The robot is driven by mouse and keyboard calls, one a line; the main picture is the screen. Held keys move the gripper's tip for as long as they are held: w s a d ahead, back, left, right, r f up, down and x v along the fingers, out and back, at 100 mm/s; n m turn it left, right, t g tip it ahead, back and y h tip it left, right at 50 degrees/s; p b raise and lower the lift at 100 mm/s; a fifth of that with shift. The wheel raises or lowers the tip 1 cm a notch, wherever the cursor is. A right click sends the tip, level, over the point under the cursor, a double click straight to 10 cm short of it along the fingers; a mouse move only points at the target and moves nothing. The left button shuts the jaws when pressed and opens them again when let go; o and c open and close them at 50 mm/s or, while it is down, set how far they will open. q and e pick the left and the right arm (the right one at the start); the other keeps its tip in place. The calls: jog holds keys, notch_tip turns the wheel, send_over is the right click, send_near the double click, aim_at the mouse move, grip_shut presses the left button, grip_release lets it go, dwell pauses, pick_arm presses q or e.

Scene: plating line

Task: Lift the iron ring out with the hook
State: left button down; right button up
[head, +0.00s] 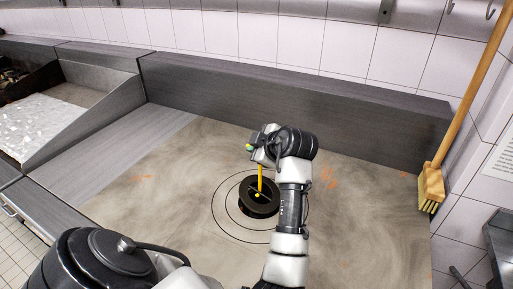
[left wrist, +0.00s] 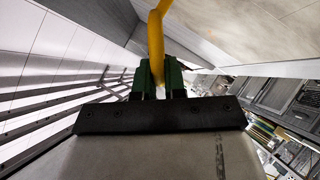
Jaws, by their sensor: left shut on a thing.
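My left gripper (head: 257,151) is shut on a yellow hook (head: 260,180), above the middle of the grey cooktop. The hook hangs down from the gripper, and its lower end is at the dark iron ring (head: 269,209). I cannot tell whether the hook's tip has caught the ring, or whether the ring is raised. In the left wrist view the green fingertips (left wrist: 157,80) close around the yellow shaft (left wrist: 156,42); the ring does not show there. My right gripper is not in view.
Thin circles are marked on the cooktop (head: 160,200) around the ring. A low metal wall (head: 290,105) runs along the back. A wooden-handled brush (head: 431,187) leans at the right edge. A walled metal bay (head: 80,97) lies at the left. The surface around the ring is clear.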

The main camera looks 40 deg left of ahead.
pick_arm(q)
jog(key=shift+w+d+r+p, duration=0.15)
jog(key=shift+r+p, duration=0.3)
jog(key=shift+r, duration=0.3)
jog(key=shift+s+d+r+p, duration=0.1)
jog(key=shift+r+p, duration=0.35)
jog(key=shift+r, duration=0.3)
jog(key=shift+f, duration=0.1)
